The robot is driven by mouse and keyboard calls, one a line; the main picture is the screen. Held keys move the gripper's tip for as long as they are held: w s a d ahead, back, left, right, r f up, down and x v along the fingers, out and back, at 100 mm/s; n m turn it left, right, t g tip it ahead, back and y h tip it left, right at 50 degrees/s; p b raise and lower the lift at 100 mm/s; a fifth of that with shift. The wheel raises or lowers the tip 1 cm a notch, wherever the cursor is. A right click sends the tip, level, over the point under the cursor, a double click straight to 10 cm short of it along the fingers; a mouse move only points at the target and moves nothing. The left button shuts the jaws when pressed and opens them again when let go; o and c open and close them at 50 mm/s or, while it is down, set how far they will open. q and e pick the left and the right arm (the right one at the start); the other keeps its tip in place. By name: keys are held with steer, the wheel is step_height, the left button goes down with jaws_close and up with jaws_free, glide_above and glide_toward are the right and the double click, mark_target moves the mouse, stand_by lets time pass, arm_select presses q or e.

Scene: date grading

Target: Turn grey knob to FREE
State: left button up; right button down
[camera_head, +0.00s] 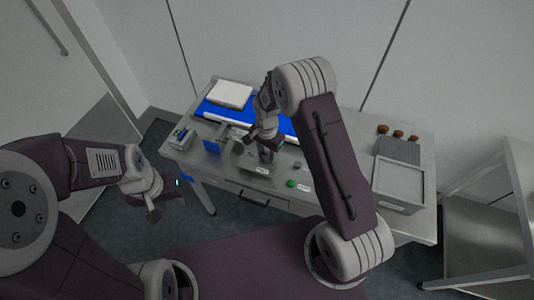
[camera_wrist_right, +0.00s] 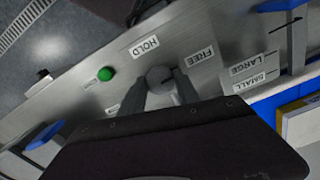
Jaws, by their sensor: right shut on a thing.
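The grey knob (camera_wrist_right: 160,76) shows in the right wrist view as a round dial on the metal panel. A HOLD label (camera_wrist_right: 145,47) and a FREE label (camera_wrist_right: 200,57) sit beside it. A short dark mark shows on the knob; I cannot tell exactly which label it points to. My right gripper (camera_wrist_right: 161,88) is shut on the knob, a finger on each side. In the head view my right gripper (camera_head: 265,148) is down at the bench's front part and hides the knob. My left gripper (camera_head: 165,200) is open and empty, off the bench's left front.
A green button (camera_wrist_right: 105,74) is beside the knob on the panel. SMALL and LARGE labels (camera_wrist_right: 250,72) are on its other side. A grey bin (camera_head: 399,184) and several brown items (camera_head: 398,134) are at right.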

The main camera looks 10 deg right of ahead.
mark_target(267, 155)
steer(key=shift+w+r+m, duration=0.15)
steer(key=shift+m, duration=0.25)
steer(key=c, duration=1.2)
jaws_free()
steer(key=o, duration=0.3)
step_height(267, 155, up, 9)
steer(key=shift+b, duration=1.15)
